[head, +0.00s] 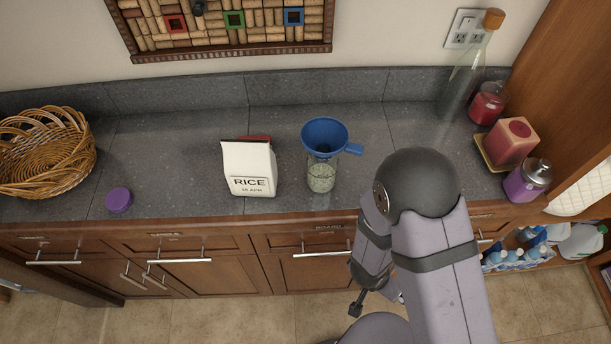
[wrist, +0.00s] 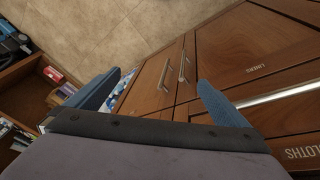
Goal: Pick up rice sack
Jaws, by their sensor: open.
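The rice sack (head: 249,169) is a white bag with black "RICE" lettering. It stands upright on the grey counter in the head view, left of a jar with a blue funnel, with something red showing behind its top. My gripper (head: 372,300) hangs low in front of the cabinets, below the counter edge and right of the sack, partly hidden by my arm. In the wrist view the two blue fingers of my gripper (wrist: 158,98) are wide apart with nothing between them. The sack is not in the wrist view.
A glass jar (head: 321,178) holding a blue funnel (head: 326,137) stands close right of the sack. A purple lid (head: 119,200) and wicker basket (head: 45,152) are to the left. A tall bottle (head: 463,80), candles and a purple jar (head: 527,183) crowd the right end.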

